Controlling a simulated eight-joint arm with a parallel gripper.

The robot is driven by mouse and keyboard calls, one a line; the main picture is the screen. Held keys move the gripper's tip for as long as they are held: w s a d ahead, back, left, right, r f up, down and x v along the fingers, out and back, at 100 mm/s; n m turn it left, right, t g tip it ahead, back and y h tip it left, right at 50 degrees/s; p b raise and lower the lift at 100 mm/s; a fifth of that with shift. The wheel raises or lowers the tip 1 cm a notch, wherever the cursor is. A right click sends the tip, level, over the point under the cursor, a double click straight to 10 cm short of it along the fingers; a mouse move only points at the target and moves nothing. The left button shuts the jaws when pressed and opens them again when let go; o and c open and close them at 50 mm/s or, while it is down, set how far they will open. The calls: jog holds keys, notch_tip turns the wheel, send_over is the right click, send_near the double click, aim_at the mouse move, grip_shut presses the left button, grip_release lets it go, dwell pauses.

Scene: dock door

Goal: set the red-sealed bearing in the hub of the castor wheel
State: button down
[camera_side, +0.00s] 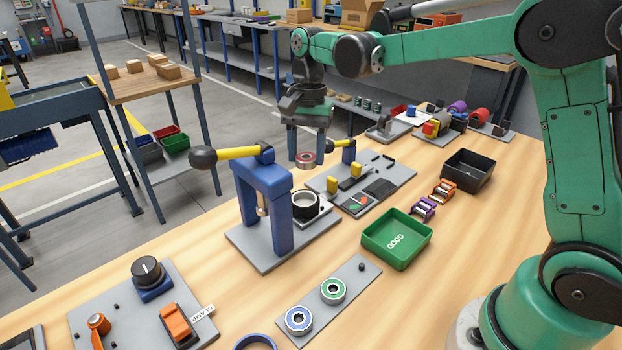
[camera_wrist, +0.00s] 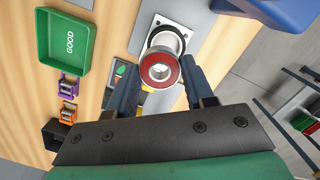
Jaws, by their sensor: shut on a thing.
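The red-sealed bearing (camera_side: 306,160) is between the fingertips of my gripper (camera_side: 306,152). My gripper is shut on it and holds it in the air. In the wrist view the bearing (camera_wrist: 160,71) shows its red seal and silver rims between the two dark fingers (camera_wrist: 160,78). The castor wheel (camera_side: 306,206) is a black ring with a pale hub on a light plate beside the blue press. In the wrist view the wheel (camera_wrist: 166,36) lies below and beyond the bearing, which hides part of its hub. The bearing is above the wheel and apart from it.
The blue press (camera_side: 262,190), with a yellow lever, stands just left of the wheel. A grey fixture board (camera_side: 385,180) lies behind. A green GOOD tray (camera_side: 397,237) is at right. A grey holder (camera_side: 350,284) carries bearings with blue and green seals. Bare table lies between them.

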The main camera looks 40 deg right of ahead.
jog(key=shift+w+d+f, duration=0.1)
jog(key=shift+w+f, duration=0.4)
jog(key=shift+f, duration=3.6)
jog(key=shift+f, duration=0.1)
jog(key=shift+c, duration=1.2)
grip_release()
jog(key=shift+o, duration=0.3)
jog(key=shift+o, duration=0.7)
jog(key=shift+r, duration=4)
